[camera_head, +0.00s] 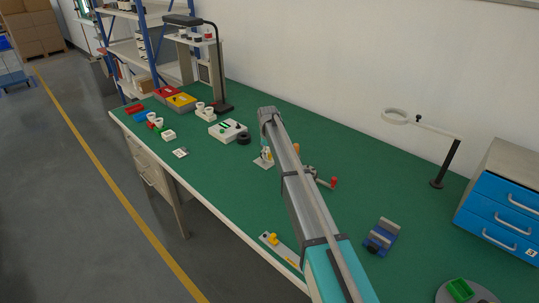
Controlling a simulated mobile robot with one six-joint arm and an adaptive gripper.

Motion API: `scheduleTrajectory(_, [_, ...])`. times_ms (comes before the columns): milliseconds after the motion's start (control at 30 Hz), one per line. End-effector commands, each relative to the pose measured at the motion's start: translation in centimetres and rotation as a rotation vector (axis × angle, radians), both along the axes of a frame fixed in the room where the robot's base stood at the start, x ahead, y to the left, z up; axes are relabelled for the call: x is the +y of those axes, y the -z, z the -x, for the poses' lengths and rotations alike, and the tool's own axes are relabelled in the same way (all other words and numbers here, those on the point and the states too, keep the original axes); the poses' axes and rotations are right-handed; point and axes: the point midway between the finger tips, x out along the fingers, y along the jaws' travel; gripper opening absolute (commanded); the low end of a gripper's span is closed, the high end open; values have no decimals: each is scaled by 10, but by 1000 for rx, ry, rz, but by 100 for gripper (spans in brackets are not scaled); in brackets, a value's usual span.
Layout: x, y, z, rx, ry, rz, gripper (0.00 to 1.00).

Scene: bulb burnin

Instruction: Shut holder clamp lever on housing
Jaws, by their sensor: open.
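A small grey fixture (312,172) with a red-tipped lever (333,182) sits on the green bench just right of my arm. The lever sticks out to the right, low over the bench; I cannot tell if it is open or shut. It may be the holder clamp. My arm hides the fixture's left side. A small upright part on a pale plate (262,164) stands left of the arm, partly covered by it. I cannot tell which part is the housing. My arm reaches across the bench, and its gripper is hidden behind the arm.
A grey strip with yellow parts (280,248) lies near the front edge. A blue-grey block (382,236), a magnifier stand (438,182) and blue drawers (500,215) are at right.

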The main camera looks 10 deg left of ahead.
Motion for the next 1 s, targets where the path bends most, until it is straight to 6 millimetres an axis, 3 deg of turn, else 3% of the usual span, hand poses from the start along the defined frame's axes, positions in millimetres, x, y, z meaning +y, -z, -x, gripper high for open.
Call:
scheduleTrajectory(67, [0,0,0,0,0,0,62])
scheduleTrajectory(400, [0,0,0,0,0,0,1])
scheduleTrajectory(1000, [3,0,3,0,85,0,0])
